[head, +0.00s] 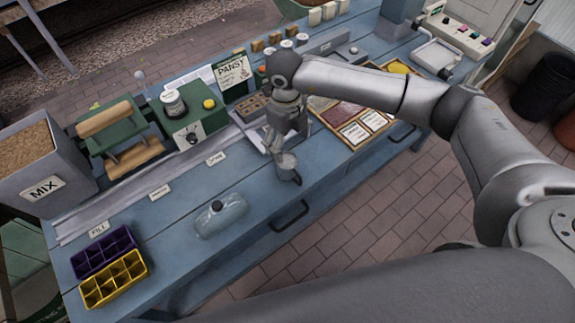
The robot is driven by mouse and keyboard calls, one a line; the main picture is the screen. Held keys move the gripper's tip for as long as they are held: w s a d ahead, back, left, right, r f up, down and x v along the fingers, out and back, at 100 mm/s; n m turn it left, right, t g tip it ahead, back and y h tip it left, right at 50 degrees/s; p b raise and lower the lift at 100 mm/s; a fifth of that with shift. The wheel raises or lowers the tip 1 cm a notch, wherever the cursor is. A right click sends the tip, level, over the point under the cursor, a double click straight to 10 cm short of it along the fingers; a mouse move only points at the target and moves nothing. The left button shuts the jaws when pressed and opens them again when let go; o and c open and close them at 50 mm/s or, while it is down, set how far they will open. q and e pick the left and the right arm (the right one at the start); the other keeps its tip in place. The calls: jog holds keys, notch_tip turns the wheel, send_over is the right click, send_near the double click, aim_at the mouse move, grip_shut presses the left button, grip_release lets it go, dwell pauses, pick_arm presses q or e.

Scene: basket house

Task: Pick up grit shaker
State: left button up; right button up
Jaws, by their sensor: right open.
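My right gripper (284,146) is over the blue bench, pointing down, with its arm coming in from the right. It is open. A small grey metal cup-like container with a pale top (287,167), which looks like the grit shaker, stands upright on the bench right at the fingertips. The fingers partly cover it from above; I cannot tell whether they touch it. My left gripper is not in view.
A clear bottle (222,215) lies near the bench's front edge. Purple (104,251) and yellow (114,280) cell trays are at the left front. Bench is bare between bottle and container.

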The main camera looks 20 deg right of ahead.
aim_at(287, 160)
notch_tip(287, 160, down, 4)
jog(key=shift+f+p, duration=0.2)
jog(key=shift+p, duration=0.3)
jog(key=f, duration=0.1)
jog(key=f+p, duration=0.1)
jog(key=f, duration=0.1)
jog(key=f+p, duration=0.1)
jog(key=shift+s+a+f, duration=0.15)
jog(key=shift+s+f, duration=0.1)
jog(key=shift+f, duration=0.4)
jog(key=shift+w, duration=0.1)
jog(key=c, duration=1.3)
jog(key=shift+o, duration=0.2)
jog(key=shift+r, duration=0.1)
